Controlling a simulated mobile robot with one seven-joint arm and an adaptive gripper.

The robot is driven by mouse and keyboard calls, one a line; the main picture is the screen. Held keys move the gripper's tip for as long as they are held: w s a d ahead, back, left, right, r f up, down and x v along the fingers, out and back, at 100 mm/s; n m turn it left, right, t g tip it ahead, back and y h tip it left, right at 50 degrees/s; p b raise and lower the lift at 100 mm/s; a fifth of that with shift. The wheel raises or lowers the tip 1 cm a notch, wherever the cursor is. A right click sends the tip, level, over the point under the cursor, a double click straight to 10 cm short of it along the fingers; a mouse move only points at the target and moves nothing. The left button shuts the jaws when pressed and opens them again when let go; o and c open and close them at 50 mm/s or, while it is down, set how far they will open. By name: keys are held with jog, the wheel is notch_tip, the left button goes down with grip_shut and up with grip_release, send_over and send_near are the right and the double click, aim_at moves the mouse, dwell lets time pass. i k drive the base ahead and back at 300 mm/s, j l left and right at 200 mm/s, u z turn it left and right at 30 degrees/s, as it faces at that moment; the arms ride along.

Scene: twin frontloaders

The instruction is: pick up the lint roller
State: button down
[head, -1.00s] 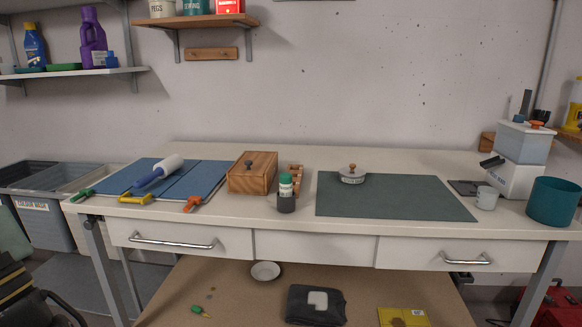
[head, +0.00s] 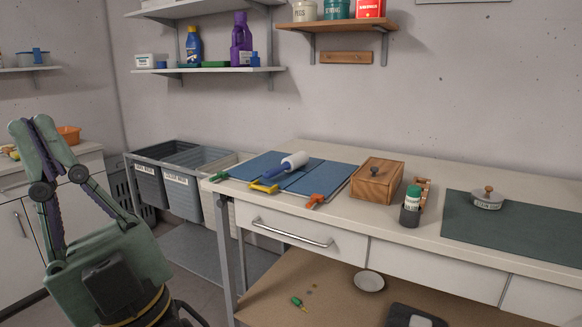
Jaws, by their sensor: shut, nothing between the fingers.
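The lint roller (head: 283,165) has a white cylinder and a blue handle. It lies on the blue folding board (head: 318,181) at the left end of the white worktable, its handle pointing down and left. My gripper (head: 32,124) is at the left of the head view, raised in front of the table, well to the left of the lint roller. Its fingers point up and meet at the tips; it is shut and empty.
A yellow-handled tool (head: 264,187) and an orange-handled tool (head: 315,200) lie near the roller at the board's front edge. A wooden box (head: 377,180) stands right of the board. Grey laundry bins (head: 181,190) stand left of the table. A shelf (head: 205,71) hangs above.

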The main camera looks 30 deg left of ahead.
aim_at(289, 165)
jog(key=i+j+u, duration=0.7)
jog(key=i, duration=0.35)
jog(key=i+u, duration=0.35)
jog(key=i, duration=0.2)
